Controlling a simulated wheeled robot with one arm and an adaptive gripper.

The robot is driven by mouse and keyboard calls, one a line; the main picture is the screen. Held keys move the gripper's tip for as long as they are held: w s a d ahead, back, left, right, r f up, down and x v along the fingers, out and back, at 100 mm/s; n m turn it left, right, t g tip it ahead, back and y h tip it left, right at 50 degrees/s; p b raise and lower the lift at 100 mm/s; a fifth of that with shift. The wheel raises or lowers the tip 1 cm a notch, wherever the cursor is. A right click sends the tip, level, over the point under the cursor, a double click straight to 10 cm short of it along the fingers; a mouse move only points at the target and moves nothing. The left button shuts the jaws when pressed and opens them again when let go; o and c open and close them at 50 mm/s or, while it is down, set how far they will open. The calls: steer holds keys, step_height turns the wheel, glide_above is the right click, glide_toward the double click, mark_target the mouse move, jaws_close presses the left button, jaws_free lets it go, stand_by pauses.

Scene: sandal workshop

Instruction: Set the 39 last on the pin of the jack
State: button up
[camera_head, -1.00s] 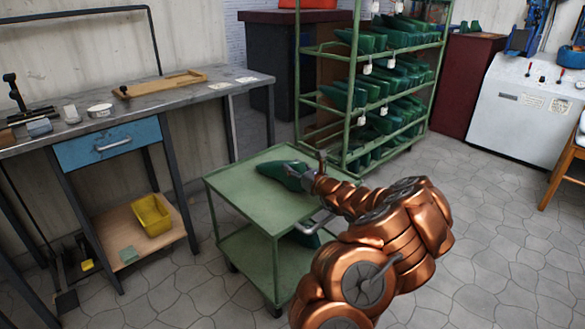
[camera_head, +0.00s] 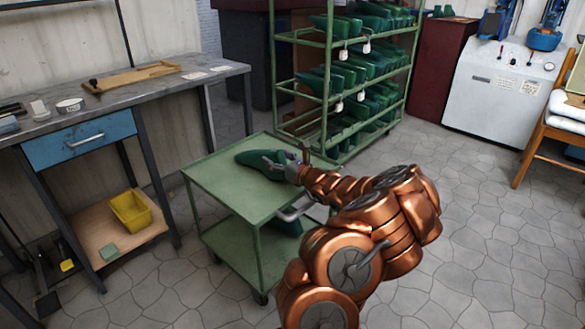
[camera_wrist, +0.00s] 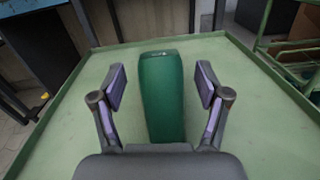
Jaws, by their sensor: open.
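A green last (camera_head: 256,158) lies on the top shelf of the green cart (camera_head: 222,191). No size number can be read on it. My gripper (camera_head: 275,164) is at the last's right end, low over the cart top. In the wrist view the last (camera_wrist: 161,98) lies lengthwise between my two spread fingers (camera_wrist: 161,84), with a gap on both sides. The gripper is open and holds nothing. I cannot make out a jack with a pin for certain. A wooden board with a dark knob (camera_head: 135,78) lies on the workbench.
A green rack (camera_head: 329,105) of lasts stands close behind the cart. A grey machine (camera_head: 502,94) is at the back right. The floor (camera_head: 480,230) at right is clear.

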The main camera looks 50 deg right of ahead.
steer(key=shift+s+a, duration=0.2)
steer(key=shift+s, duration=2.25)
steer(key=shift+s+a, duration=0.2)
steer(key=shift+s, duration=2.25)
